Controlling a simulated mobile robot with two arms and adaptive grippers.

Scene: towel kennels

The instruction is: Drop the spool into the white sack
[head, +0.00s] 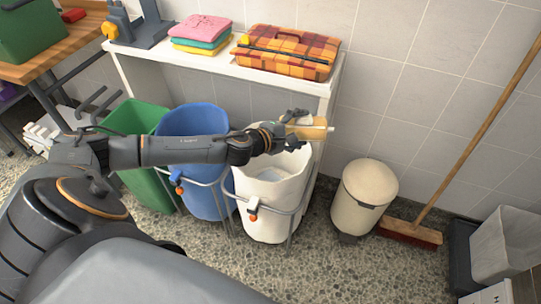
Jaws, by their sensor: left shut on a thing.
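The white sack (270,211) hangs open in a metal frame, the rightmost of three sacks in a row. My left arm reaches in from the left across the green and blue sacks. My left gripper (301,124) is shut on the spool (313,133), which is yellowish with pale ends. In the picture the spool shows at the upper right edge of the white sack's mouth, above it. The gripper's fingers partly hide the spool. My right gripper is not in view.
A blue sack (205,190) and a green sack (143,185) stand to the left. A white shelf (218,61) behind holds folded towels (202,31) and a plaid case (290,60). A cream pedal bin (365,195) and a broom (411,231) are to the right.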

